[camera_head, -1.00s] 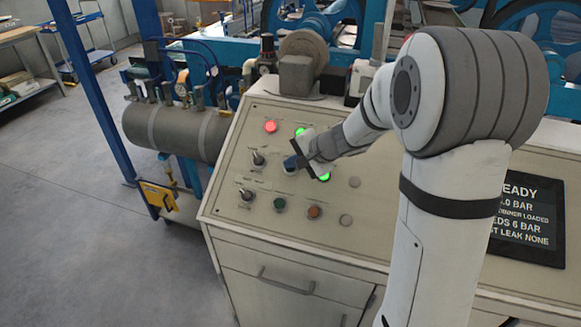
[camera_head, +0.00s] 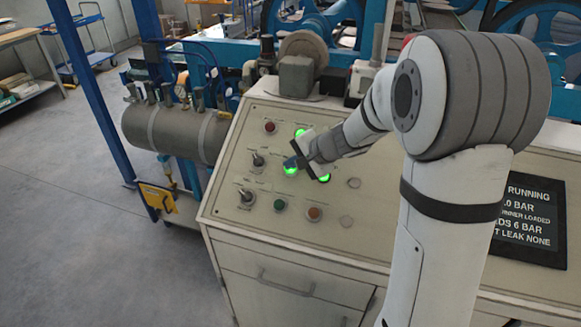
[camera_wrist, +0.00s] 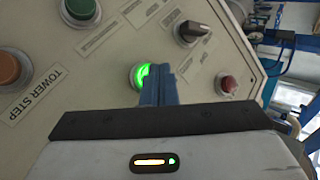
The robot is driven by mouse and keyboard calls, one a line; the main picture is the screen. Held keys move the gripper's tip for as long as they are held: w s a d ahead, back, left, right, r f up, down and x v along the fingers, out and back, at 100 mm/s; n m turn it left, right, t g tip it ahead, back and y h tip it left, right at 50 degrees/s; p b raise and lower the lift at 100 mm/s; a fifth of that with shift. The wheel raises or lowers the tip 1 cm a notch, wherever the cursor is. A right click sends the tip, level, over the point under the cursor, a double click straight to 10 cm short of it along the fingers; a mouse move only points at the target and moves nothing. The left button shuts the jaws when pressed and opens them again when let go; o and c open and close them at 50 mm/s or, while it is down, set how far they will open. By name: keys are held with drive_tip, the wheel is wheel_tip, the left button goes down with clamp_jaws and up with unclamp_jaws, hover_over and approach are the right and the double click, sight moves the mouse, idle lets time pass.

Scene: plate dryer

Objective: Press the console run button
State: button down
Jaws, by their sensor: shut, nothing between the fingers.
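The console (camera_head: 215,200) has a sloped beige panel with buttons and switches. A green-lit button (camera_head: 290,169) sits at my gripper (camera_head: 293,162). In the wrist view this lit button (camera_wrist: 141,75) is partly hidden behind the shut blue fingers of my gripper (camera_wrist: 158,72). The fingertips overlap the button's face; whether they touch it I cannot tell. The dark screen (camera_head: 530,222) at the right reads "RUNNING". My gripper is shut and empty.
Two more green lights (camera_head: 301,133) show near my wrist. A dark red button (camera_head: 270,127), two selector switches (camera_head: 258,159), a green button (camera_head: 280,204) and an orange button (camera_head: 314,213) surround the lit button. A grey tank (camera_head: 175,130) stands left of the console.

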drive_tip(key=shift+s+a+r, duration=0.1)
drive_tip(key=shift+s+r, duration=0.2)
drive_tip(key=shift+r, duration=0.25)
drive_tip(key=r, duration=0.1)
drive_tip(key=s+r+p, duration=0.1)
drive_tip(key=r, duration=0.1)
drive_tip(key=s+a+r+p, duration=0.1)
drive_tip(key=shift+s+r, duration=0.15)
drive_tip(key=shift+r, duration=0.05)
idle(0.9)
drive_tip(key=s+d+r+n+g+h, duration=0.1)
drive_tip(key=s+d+n+h, duration=0.2)
drive_tip(key=s, duration=0.9)
drive_tip(key=s+d+r+n+g+h, duration=0.1)
drive_tip(key=s+d+n+h, duration=0.3)
drive_tip(key=s+d, duration=0.4)
drive_tip(key=s+n+g, duration=0.1)
drive_tip(key=s, duration=0.4)
drive_tip(key=shift+s+n, duration=0.3)
